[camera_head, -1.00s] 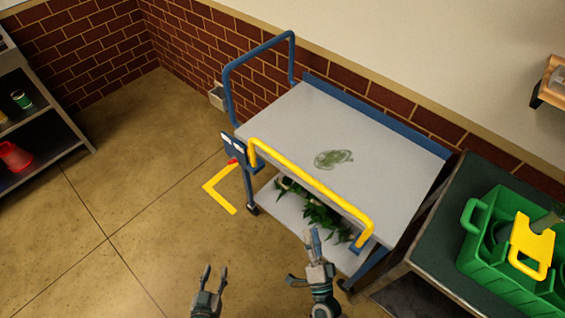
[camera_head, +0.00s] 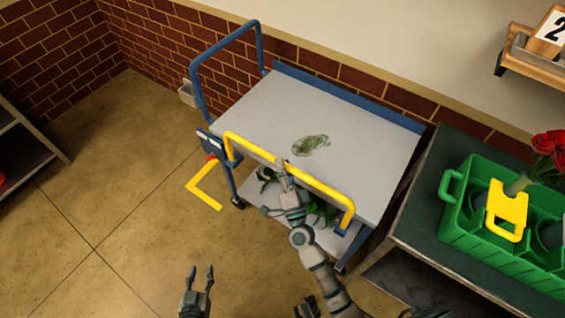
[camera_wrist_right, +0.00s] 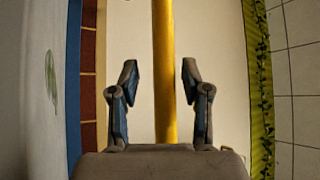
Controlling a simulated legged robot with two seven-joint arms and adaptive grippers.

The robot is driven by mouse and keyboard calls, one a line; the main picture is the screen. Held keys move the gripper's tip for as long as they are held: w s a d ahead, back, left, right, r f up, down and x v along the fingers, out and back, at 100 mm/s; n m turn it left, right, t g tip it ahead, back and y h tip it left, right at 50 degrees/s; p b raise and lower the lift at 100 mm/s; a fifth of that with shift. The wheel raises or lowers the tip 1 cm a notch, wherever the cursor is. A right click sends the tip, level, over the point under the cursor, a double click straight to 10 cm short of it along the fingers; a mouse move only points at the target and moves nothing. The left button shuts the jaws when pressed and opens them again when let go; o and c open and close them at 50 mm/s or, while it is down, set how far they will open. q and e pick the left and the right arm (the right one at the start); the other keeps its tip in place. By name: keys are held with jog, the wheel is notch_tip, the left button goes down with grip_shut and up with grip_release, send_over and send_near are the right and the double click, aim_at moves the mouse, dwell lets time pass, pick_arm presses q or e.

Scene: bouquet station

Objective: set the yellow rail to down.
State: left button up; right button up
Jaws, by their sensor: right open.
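The yellow rail (camera_head: 320,187) stands raised along the near edge of the cart top (camera_head: 275,110), with its bends at both ends. My right gripper (camera_head: 283,172) is at the middle of the rail. In the right wrist view the rail (camera_wrist_right: 163,40) runs lengthwise between the two spread fingers of the right gripper (camera_wrist_right: 159,80), with gaps on both sides. My left gripper (camera_head: 198,282) is open and empty above the floor, at the bottom of the head view, away from the rail.
A blue hoop handle (camera_head: 222,48) rises at the cart's far left end. Green foliage lies on the lower shelf, partly hidden by my right arm. A green crate (camera_head: 475,240) with a yellow tag (camera_head: 507,207) stands on a dark table at right.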

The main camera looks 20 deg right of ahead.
jog(key=shift+w+r, duration=0.2)
jog(key=shift+w, duration=0.25)
jog(key=shift+a, duration=0.2)
jog(key=shift+a, duration=0.1)
